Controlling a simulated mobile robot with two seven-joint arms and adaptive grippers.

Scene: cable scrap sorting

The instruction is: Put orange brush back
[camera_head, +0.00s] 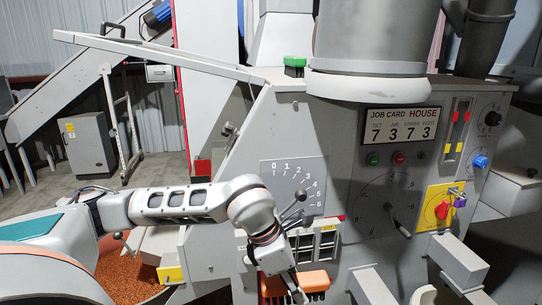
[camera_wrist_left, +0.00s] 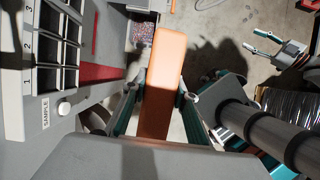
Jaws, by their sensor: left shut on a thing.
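The orange brush (camera_head: 312,282) shows at the bottom centre of the head view, with dark bristles along its lower edge, in front of the machine. My left gripper (camera_head: 297,294) reaches down over it and is shut on it. In the left wrist view the orange brush (camera_wrist_left: 168,65) stands out between the two teal-grey fingers of the left gripper (camera_wrist_left: 160,105). Its bristles are hidden there. My right gripper (camera_wrist_left: 250,41) shows at the upper right of the left wrist view, empty, with its fingers apart.
A numbered sample rack (camera_wrist_left: 42,55) is beside the left gripper; it also shows in the head view (camera_head: 316,246). Levers, dials and a yellow switch plate (camera_head: 437,208) stick out on the machine front. Orange granules (camera_head: 125,275) lie in a bin at lower left.

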